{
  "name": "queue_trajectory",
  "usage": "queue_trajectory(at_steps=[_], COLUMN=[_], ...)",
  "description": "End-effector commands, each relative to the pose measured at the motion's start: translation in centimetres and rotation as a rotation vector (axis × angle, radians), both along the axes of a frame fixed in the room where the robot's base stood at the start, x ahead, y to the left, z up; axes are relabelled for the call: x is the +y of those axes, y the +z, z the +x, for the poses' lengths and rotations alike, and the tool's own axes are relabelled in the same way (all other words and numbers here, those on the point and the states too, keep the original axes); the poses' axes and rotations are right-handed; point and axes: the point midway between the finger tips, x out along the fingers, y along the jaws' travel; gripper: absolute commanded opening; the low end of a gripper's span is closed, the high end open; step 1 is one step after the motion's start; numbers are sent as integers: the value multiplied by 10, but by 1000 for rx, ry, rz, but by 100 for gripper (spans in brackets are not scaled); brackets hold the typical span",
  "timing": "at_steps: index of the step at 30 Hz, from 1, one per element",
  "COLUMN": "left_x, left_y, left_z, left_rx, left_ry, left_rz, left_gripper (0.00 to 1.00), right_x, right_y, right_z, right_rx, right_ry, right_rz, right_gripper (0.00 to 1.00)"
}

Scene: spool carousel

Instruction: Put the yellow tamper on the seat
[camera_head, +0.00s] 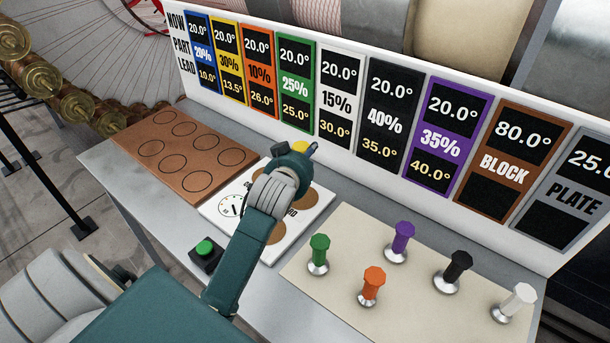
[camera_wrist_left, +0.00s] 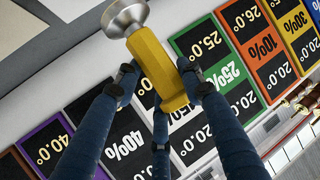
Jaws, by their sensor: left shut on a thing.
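The yellow tamper (camera_wrist_left: 155,65) has a faceted yellow handle and a round silver base (camera_wrist_left: 125,17). My left gripper (camera_wrist_left: 160,78) is shut on its handle in the left wrist view. In the head view my left gripper (camera_head: 308,155) is over the far part of a white board (camera_head: 234,187), and only a bit of yellow tamper (camera_head: 299,146) shows behind it. The white board has brown round spots (camera_head: 303,197) and a dial, partly hidden by my arm. I cannot tell which spot is the seat. My right gripper is not in view.
Green (camera_head: 319,252), orange (camera_head: 372,285), purple (camera_head: 400,240), black (camera_head: 455,270) and white (camera_head: 517,300) tampers stand on a cream mat (camera_head: 345,225). A brown board (camera_head: 150,128) with several empty rings lies left. A green button (camera_head: 204,247) is at the front. A sign panel (camera_head: 340,110) stands behind.

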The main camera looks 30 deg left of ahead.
Motion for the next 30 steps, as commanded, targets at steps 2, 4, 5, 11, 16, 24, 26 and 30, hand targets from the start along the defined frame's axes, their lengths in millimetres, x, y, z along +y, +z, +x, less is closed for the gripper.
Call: queue_trajectory(at_steps=[2,4,5,11,16,24,26,30], left_x=[0,0,0,-1,0,0,0,0], left_y=[-16,-25,-28,-47,-71,-75,-76,-78], left_z=[0,0,0,0,0,1,1,0], left_rx=[1,-1,-1,0,-1,-5,-4,-2], left_ry=[0,0,0,0,0,-1,-1,-1], left_rz=[-2,0,0,-2,-1,0,0,-1], left_gripper=[6,6,6,6,6,6,6,50], right_x=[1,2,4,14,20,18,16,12], right_y=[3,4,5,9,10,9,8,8], right_z=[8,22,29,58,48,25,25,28], right_rx=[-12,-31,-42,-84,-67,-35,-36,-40], right_ry=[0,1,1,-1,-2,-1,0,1], right_rz=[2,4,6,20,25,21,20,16], right_gripper=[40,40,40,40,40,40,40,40])
